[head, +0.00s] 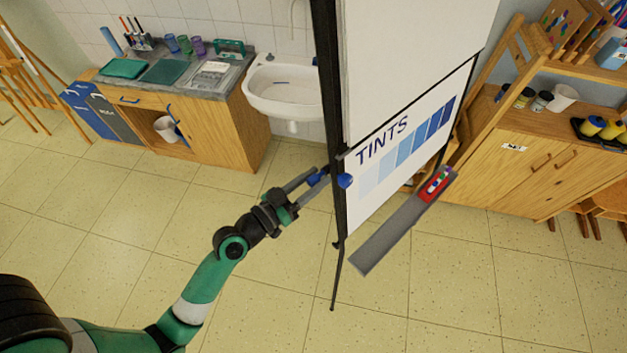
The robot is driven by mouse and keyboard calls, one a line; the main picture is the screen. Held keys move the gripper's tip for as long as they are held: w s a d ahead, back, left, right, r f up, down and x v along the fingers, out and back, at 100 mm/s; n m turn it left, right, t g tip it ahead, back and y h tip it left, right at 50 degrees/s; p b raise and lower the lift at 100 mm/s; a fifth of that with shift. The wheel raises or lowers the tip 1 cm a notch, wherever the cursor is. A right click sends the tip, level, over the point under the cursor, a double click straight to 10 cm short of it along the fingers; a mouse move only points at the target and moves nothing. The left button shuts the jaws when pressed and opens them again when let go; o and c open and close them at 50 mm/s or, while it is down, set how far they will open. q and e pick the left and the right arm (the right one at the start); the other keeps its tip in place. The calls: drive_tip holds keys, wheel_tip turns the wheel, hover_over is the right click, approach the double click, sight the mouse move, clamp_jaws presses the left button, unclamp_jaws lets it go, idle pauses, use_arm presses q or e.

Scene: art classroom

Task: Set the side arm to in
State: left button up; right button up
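A flip-chart easel stands at centre right, with a black upright (328,90) and a large white pad (410,60). A sheet (405,150) printed "TINTS" with blue squares shows below the pad. A blue knob (345,181) sits by the upright at the sheet's left edge. I cannot clearly make out which bar is the side arm. My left gripper (321,177) is at the left side of the upright, its grey fingers apart around a small blue piece (316,180). I cannot tell whether they grip it. My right gripper is not in view.
A grey tray (388,236) with a red item (436,184) juts out below the sheet. A white sink (285,88) and wooden cabinet (220,135) stand behind left. A wooden sideboard (520,165) stands right. The tiled floor (110,230) at left is clear.

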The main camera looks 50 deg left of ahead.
use_arm(q)
drive_tip(key=shift+o, duration=0.9)
drive_tip(key=s+d+b, duration=0.1)
drive_tip(key=s+b, duration=0.3)
drive_tip(key=s, duration=0.7)
drive_tip(key=shift+s+b, duration=0.3)
drive_tip(key=shift+b, duration=0.05)
drive_tip(key=shift+d, duration=0.1)
